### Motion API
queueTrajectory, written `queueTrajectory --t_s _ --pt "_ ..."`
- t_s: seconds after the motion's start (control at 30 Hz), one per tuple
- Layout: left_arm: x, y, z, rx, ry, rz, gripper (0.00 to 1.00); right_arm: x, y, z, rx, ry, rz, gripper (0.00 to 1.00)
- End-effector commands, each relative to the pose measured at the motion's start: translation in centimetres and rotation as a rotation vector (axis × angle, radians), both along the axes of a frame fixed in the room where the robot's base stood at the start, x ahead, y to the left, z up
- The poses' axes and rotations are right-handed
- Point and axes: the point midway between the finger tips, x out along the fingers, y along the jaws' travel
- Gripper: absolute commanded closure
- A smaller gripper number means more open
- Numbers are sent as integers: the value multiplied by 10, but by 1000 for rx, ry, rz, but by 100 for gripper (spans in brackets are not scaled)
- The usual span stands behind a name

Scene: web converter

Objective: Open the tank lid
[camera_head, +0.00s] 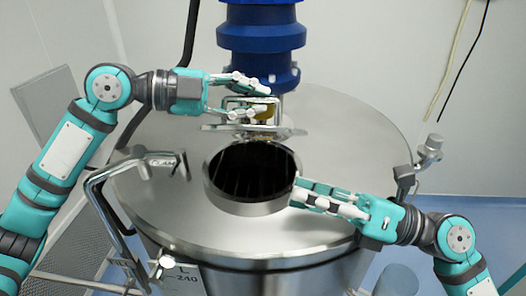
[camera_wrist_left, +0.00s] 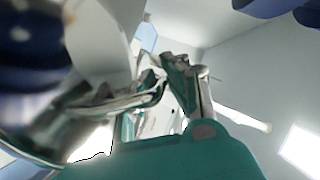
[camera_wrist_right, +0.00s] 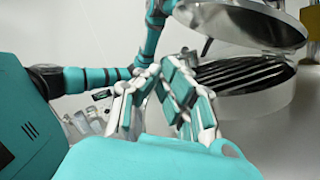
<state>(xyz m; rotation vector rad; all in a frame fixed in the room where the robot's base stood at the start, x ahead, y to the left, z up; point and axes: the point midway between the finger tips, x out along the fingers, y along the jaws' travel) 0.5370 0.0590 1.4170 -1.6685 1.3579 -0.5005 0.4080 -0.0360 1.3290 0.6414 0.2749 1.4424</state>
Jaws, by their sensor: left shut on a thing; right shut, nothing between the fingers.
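The steel tank (camera_head: 330,130) has a round opening, its dark inside crossed by bars, with a raised collar (camera_head: 250,208). The tank lid (camera_head: 225,130) is swung up behind the opening and shows nearly edge-on in the head view. In the right wrist view the lid (camera_wrist_right: 250,22) stands tilted above the collar (camera_wrist_right: 255,103). My left gripper (camera_head: 262,100) is shut on the lid handle (camera_head: 232,101) behind the opening; the fingers partly hide the grip. My right gripper (camera_head: 297,195) is shut and empty beside the collar's right side, pointing left. Its fingers also show in the right wrist view (camera_wrist_right: 155,78).
A blue motor column (camera_head: 260,40) rises close behind the lid and my left gripper. A bent metal handle (camera_head: 105,190) stands at the tank's left edge. A metal clamp knob (camera_head: 430,150) sticks up at the right edge. The front of the tank top is clear.

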Motion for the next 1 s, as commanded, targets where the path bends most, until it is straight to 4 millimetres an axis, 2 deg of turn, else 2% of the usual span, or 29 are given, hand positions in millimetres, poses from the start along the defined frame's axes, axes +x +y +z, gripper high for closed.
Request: queueTrajectory --t_s 0.03,0.33,0.43,0.6,1.0 --pt "-1 -1 9 -19 -14 0 100 1 11 4 4 -4 2 100" --pt "0 0 9 -19 -14 0 100 10 73 17 4 -2 3 100" --pt "0 0 9 -19 -14 0 100 22 69 32 2 -3 -5 100" --pt "0 0 8 -19 -14 0 100 31 69 44 2 1 -3 100" --pt "0 0 8 -18 -14 1 100 33 68 48 0 3 -3 100"
